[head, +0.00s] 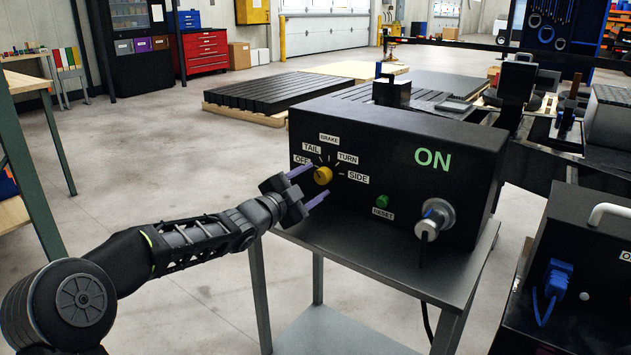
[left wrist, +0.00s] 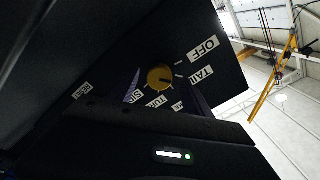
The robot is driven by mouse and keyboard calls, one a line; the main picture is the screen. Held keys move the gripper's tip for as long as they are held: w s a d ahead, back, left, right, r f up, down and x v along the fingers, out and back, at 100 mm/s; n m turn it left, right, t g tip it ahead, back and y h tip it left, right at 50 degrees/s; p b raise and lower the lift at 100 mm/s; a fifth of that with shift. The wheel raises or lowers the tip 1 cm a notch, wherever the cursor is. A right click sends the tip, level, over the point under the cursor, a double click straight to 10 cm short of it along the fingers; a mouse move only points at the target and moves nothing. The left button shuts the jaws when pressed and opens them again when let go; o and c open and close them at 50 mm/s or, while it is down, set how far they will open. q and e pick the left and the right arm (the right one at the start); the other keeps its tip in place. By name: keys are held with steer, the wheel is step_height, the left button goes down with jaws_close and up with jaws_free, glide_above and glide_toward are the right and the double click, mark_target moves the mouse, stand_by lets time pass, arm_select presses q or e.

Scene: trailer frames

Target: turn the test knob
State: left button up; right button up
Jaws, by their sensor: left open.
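The test knob (head: 323,176) is a round yellow dial on the front of a black box (head: 455,140). Labels OFF, TAIL, BRAKE, TURN and SIDE fan around it. My left gripper (head: 308,186) is open, with its purple fingers pointing at the panel, one above and one below the knob's level. I cannot tell whether the fingers touch the knob. In the left wrist view the knob (left wrist: 160,78) shows beyond the gripper body, with a dark pointer mark toward its right side. My right gripper is not in view.
The box stands on a grey metal stand (head: 400,278). A green RESET button (head: 383,200) and a grey round connector (head: 434,219) are right of the knob, under a green ON sign (head: 432,159). Another black box with a blue plug (head: 557,281) is at the lower right.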

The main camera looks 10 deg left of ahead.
arm_select(q)
steer(key=v, duration=0.6)
steer(key=shift+p, duration=0.3)
